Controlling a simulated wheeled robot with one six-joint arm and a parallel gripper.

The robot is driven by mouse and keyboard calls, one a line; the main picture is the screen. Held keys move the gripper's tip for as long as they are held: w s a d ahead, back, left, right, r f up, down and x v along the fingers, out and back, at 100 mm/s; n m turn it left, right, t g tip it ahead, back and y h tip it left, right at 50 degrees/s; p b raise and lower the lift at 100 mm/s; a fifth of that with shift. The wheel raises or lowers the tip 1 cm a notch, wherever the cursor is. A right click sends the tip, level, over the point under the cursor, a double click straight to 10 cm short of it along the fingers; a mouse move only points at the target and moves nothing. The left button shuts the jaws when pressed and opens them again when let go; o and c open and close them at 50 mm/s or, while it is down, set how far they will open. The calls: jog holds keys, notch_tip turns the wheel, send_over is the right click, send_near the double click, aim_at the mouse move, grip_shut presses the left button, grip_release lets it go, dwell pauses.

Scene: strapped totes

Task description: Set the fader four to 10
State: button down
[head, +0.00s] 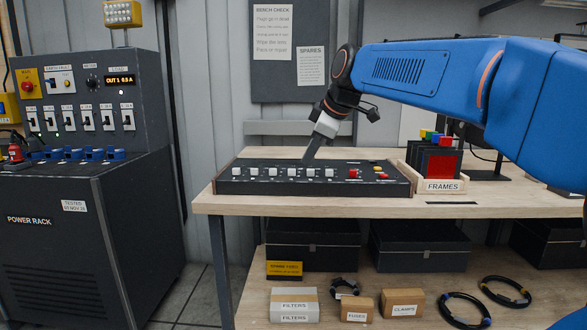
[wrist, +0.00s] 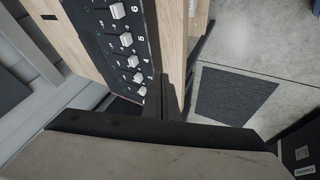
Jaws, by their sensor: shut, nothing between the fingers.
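The black fader console (head: 313,185) lies on the bench, with a row of white fader caps along its left and middle part. In the wrist view the console (wrist: 150,40) runs from top to lower middle. Its caps carry small numbers, and 6 is readable near the top. Fader four seems to be the white cap (wrist: 132,62) partway down the row, but its number is too small to be sure.
Red and yellow buttons (head: 353,174) sit at the console's right end. A wooden FRAMES rack (head: 443,186) stands on the bench just right of it. The power rack (head: 80,150) stands apart on the left. Boxes and cable coils lie on the lower shelf.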

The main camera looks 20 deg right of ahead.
aim_at(292, 172)
jog(key=shift+w+a+r+n, duration=0.1)
jog(key=shift+w+r+n, duration=0.2)
jog(key=shift+w+r, duration=0.35)
jog(key=shift+w+f, duration=0.15)
jog(key=shift+f, duration=0.15)
jog(key=x, duration=0.9)
jog(key=shift+r, duration=0.1)
jog(key=w, duration=0.3)
jog(key=shift+d+f, duration=0.25)
jog(key=shift+f, duration=0.1)
jog(key=shift+w+d, duration=0.2)
jog(key=shift+w, duration=0.45)
jog(key=w+d, duration=0.1)
jog(key=w, duration=0.4)
jog(key=w+d, duration=0.1)
jog(key=w, duration=0.2)
jog(key=shift+w+d, duration=0.1)
jog(key=shift+d, duration=0.25)
